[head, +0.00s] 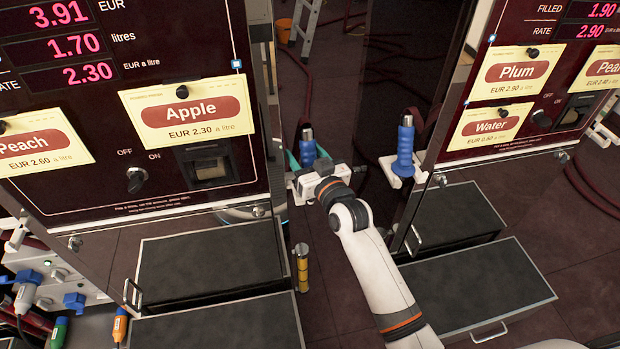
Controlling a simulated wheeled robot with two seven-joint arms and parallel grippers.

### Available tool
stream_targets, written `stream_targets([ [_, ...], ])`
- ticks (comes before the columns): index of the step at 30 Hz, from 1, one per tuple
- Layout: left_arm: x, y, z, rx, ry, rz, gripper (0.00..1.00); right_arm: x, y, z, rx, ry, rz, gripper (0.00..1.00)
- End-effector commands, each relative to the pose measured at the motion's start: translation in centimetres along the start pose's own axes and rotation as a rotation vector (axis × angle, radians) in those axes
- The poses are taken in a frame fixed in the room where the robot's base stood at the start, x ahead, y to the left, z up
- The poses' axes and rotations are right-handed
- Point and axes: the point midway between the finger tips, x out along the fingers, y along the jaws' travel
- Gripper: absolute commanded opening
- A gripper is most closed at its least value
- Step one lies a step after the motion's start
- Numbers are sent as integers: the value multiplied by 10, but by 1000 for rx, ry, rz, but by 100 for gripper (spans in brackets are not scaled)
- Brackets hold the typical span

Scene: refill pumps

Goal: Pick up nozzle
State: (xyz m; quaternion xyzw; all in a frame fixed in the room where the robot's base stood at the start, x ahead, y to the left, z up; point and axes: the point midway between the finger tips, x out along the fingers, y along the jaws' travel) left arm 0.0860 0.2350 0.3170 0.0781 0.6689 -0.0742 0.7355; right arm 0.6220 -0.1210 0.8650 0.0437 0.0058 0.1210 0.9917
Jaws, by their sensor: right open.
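My right gripper (309,163) is at the inner side of the left pump (120,225), with my arm reaching up from the lower right. Its jaws are open around or just in front of a blue-handled nozzle (307,146), which stands upright. The gripper body hides the nozzle's lower part, and I cannot tell whether the fingers touch it. A second blue nozzle (403,152) stands upright in a white holder on the side of the right pump (433,165), apart from my gripper. My left gripper is not in view.
Dark-topped steps (205,268) lie below the left pump, and more (478,283) below the right one. A yellow post (302,268) stands between. Several coloured nozzles (60,330) are at lower left. An orange bucket (284,30) and a ladder (306,20) are behind.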

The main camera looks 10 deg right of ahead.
Motion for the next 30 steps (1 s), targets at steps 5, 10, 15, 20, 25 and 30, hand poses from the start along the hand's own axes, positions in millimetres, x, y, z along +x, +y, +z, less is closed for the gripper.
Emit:
stream_targets([
  [5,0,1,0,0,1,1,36,1,0,0,0,0,0,57],
  [10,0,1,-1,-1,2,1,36,0,0,0,0,0,0,36],
  [15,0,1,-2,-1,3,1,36,0,0,0,0,0,0,8],
  [20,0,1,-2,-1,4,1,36,0,0,1,0,-2,0,4],
  [25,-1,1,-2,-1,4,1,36,1,1,8,1,-3,0,4],
  [30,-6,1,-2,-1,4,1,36,1,4,39,0,-8,1,4],
])
